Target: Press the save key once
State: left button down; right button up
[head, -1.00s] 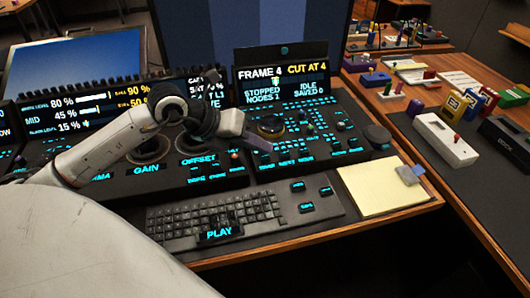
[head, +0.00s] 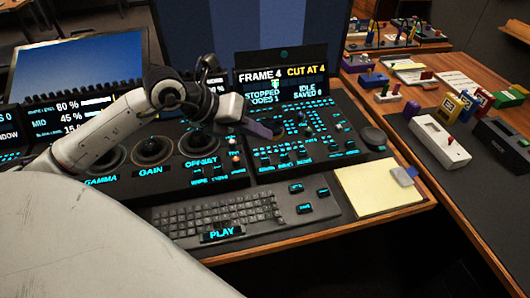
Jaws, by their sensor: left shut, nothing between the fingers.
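Three small cyan-lit keys sit on the console right of the keyboard: a left one (head: 295,188), a right one (head: 322,191) and a front one (head: 305,208). Their labels are too small to read, so I cannot tell which is the save key. The display (head: 283,84) reads FRAME 4, CUT AT 4, STOPPED, IDLE and SAVED 0. My left gripper (head: 272,134) is shut and empty. My right gripper is out of view.
The keyboard (head: 212,213) with a PLAY key (head: 221,233) lies in front of the panel. A yellow notepad (head: 378,187) lies to the right, near the wooden edge. Dark knobs (head: 151,151) line the panel left of my gripper. A side table holds small coloured objects.

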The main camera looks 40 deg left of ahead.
aim_at(305, 208)
jog(key=k, duration=1)
